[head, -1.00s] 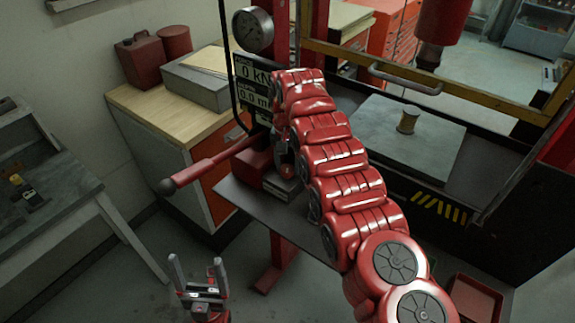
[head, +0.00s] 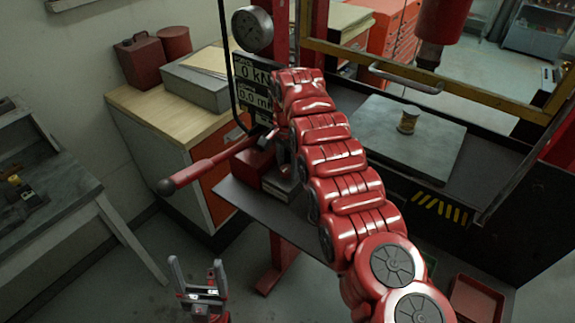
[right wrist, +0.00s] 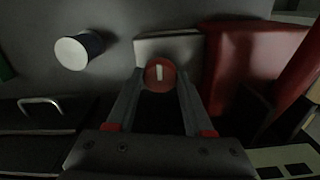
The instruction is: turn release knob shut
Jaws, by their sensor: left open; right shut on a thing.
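The release knob (right wrist: 160,75) is a round red disc with a white bar mark, seen in the right wrist view. The bar stands nearly upright in that view. My right gripper (right wrist: 159,82) has one finger on each side of the knob and is shut on it. In the head view my right arm covers the knob and most of that gripper, beside the red pump unit (head: 254,166). My left gripper (head: 199,284) is open and empty, low in the head view, its fingers pointing up and well apart from the pump.
A long red lever (head: 205,170) sticks out left from the pump. A dial gauge (head: 252,29) and a display (head: 252,85) stand above it. A small can (head: 408,119) sits on a grey plate (head: 385,145) under the press. In the wrist view a pale round cap (right wrist: 72,53) lies left of the knob.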

